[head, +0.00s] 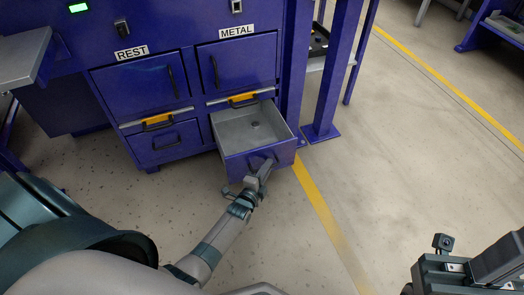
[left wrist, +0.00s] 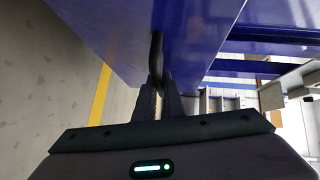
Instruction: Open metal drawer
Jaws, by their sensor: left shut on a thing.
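The metal drawer (head: 230,135) is the lower one in the column under the METAL label (head: 236,31). It stands pulled out, and its grey inside shows with a small dark spot or piece on the floor. My left gripper (head: 262,172) is at the drawer's blue front, shut on its black handle (left wrist: 156,52), which shows between the fingers in the left wrist view. In the head view the gripper hides most of the handle. Part of my right arm's end (head: 465,270) shows at the lower right, away from the cabinet; its fingers cannot be made out.
The REST column (head: 135,85) on the left has its drawer and door shut. Yellow latches (head: 157,120) sit between upper and lower fronts. A blue post (head: 325,90) stands right of the open drawer. The floor to the right, with yellow lines, is clear.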

